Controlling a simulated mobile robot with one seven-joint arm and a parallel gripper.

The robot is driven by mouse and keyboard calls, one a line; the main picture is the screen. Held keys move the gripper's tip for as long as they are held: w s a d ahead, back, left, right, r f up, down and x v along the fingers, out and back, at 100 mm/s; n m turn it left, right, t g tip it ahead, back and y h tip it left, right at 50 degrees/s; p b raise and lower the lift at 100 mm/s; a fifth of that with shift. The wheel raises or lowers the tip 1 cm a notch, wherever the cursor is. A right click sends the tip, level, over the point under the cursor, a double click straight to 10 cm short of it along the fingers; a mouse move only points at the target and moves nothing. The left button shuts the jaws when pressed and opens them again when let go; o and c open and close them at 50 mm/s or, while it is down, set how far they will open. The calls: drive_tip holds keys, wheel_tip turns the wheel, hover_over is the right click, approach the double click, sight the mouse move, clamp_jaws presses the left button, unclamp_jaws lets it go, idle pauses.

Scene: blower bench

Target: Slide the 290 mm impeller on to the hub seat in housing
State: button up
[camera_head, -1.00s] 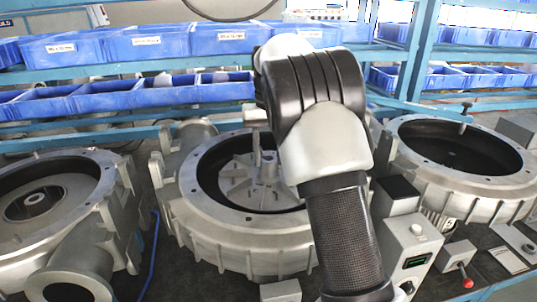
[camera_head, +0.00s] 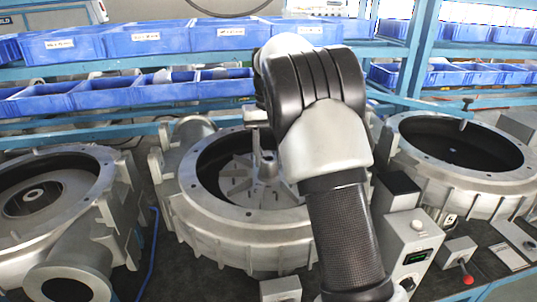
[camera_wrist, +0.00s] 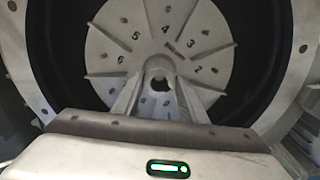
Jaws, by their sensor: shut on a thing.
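The impeller (camera_head: 240,178) is a pale grey disc with radial vanes and a raised central hub. It lies roughly level inside the open middle housing (camera_head: 240,225). In the wrist view, the impeller (camera_wrist: 120,50) faces me, with numbers between its vanes and a dark gap around its rim. My gripper (camera_wrist: 160,88) is shut on the impeller's hub, its two fingers converging there. In the head view my arm covers the right part of the impeller and most of the gripper. The hub seat is hidden under the impeller, so I cannot tell whether they touch.
A left housing (camera_head: 75,160) with a flanged outlet and a right housing (camera_head: 470,180) stand close on either side. A control box (camera_head: 410,250) and a red-knobbed lever (camera_head: 467,280) are at front right. Blue bins (camera_head: 150,42) fill shelves behind.

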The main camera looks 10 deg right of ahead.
sight(269, 167)
drive_tip(key=shift+f+b, duration=0.75)
drive_tip(key=shift+f, duration=1.15)
idle(0.9)
drive_tip(key=o, duration=1.2)
wheel_tip(269, 167, up, 17)
drive_tip(key=p, duration=0.3)
drive_tip(key=shift+r, duration=0.2)
